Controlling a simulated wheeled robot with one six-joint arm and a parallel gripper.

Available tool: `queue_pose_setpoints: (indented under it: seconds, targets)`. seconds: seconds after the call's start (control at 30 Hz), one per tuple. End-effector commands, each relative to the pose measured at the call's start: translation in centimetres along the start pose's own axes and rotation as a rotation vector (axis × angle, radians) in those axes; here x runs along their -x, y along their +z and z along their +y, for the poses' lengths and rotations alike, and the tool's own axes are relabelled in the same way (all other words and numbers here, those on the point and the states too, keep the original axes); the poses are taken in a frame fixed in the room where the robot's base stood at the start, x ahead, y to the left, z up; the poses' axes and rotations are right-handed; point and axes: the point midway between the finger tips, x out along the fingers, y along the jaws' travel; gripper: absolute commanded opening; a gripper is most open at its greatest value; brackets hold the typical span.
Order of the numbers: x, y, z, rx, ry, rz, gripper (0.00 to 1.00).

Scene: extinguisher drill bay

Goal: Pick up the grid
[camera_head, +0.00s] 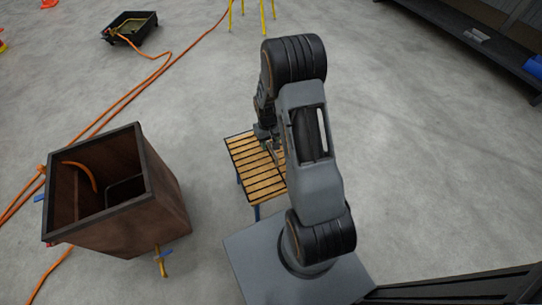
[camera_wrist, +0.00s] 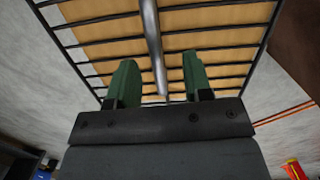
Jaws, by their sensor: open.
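The grid (camera_head: 244,163) is a dark frame with several thin parallel bars, lying over a tan wooden top on a small stand with blue legs. In the wrist view its dark frame (camera_wrist: 262,50) and bars fill the upper middle. A silver rod (camera_wrist: 153,45) runs along the middle of the grid, across the bars. My gripper (camera_wrist: 158,78) is open, its green fingers on either side of the rod's near end, with gaps showing on both sides. In the head view my gripper (camera_head: 270,142) is over the grid, and my arm hides the grid's right part.
A brown open-topped box (camera_head: 165,205) stands close left of the stand, with an orange hose inside. Orange hoses (camera_head: 120,105) cross the floor at left. A dark tray (camera_head: 135,28), yellow legs (camera_head: 263,15) and a dark shelf (camera_head: 470,45) are farther back. The right floor is clear.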

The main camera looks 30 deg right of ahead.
Motion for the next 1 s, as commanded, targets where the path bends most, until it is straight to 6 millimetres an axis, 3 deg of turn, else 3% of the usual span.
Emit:
queue_pose_setpoints:
  seconds: [0.23, 0.53, 0.8, 1.0]
  targets:
    - [-1.3, -0.1, 0.1, 0.000, 0.000, 0.000, 0.46]
    - [-5.1, -0.2, 0.4, 0.000, 0.000, -0.001, 0.46]
    - [-5.3, -0.2, 0.4, 0.000, 0.000, 0.001, 0.46]
    - [-5.3, -0.2, 0.3, 0.001, 0.000, 0.001, 0.27]
